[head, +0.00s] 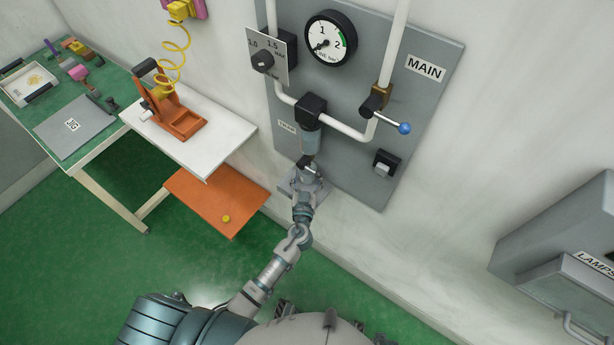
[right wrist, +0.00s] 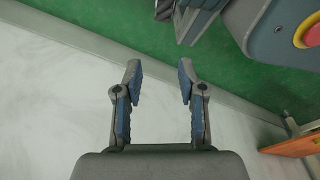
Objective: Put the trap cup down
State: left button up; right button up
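The trap cup (head: 310,144) is a translucent grey-blue cylinder directly below the black trap body (head: 312,110) on the grey wall panel. It looks upright; I cannot tell whether it is joined to the body. My left gripper (head: 308,164) is at the lower end of the cup, seen from above and behind. Its fingers are small and partly hidden, so I cannot tell whether they close on the cup. A small grey ledge (head: 289,185) shows around the left wrist. My right gripper (right wrist: 159,78) is open, with nothing between its two fingers.
The panel carries a gauge (head: 330,38), a regulator knob (head: 263,61) and a blue-tipped valve lever (head: 404,128). Left stand a white table (head: 226,128), an orange shelf (head: 205,205) and a green bench (head: 92,160). A grey lamps box (head: 560,235) is at right.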

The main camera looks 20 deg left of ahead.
aim_at(307, 180)
pick_arm(q)
jog(key=shift+d, duration=0.5)
pick_arm(e)
jog(key=shift+d+f, duration=0.2)
jog(key=shift+d, duration=0.2)
